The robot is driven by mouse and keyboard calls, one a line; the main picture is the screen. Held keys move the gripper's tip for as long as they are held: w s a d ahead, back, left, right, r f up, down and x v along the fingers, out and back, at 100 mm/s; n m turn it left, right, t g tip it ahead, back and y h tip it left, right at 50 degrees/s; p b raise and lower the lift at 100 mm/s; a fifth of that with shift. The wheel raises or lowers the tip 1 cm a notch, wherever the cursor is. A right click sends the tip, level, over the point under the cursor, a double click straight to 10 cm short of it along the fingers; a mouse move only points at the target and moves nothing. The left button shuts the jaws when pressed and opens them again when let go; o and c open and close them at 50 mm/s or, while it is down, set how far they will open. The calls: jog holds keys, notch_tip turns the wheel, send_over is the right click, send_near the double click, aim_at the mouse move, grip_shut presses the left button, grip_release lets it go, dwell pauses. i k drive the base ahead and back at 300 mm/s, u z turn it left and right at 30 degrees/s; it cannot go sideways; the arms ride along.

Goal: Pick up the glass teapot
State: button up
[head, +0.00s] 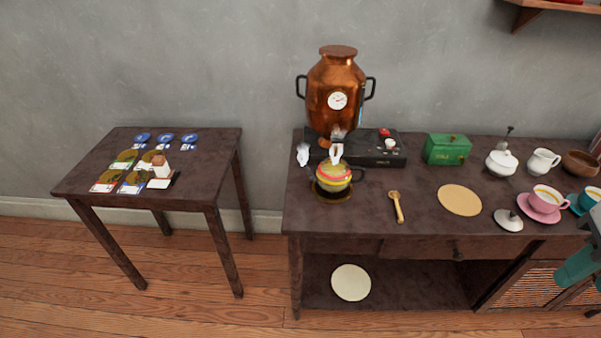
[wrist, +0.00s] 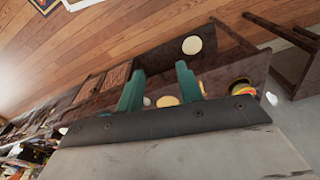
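A small round teapot (head: 334,176) with yellow, pink and green bands and a dark handle on its right stands on a dark round mat at the left of the long table (head: 420,225), below the copper urn's spout. I cannot tell if it is glass; no other teapot is clear. It also shows small at the right in the wrist view (wrist: 243,92). My gripper (wrist: 160,70) has two teal fingers spread apart with nothing between them. In the head view a teal part of it (head: 577,268) shows at the right edge, far from the teapot.
A copper urn (head: 337,90) stands behind the teapot, with a black stove (head: 375,148) beside it. A wooden spoon (head: 397,206), a tan round mat (head: 460,200), a white lid (head: 508,220) and a pink cup (head: 546,197) lie to the right. A side table (head: 200,190) holds cards.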

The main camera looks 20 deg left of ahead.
aim_at(332, 179)
jog(key=i, duration=0.95)
jog(key=z, duration=0.05)
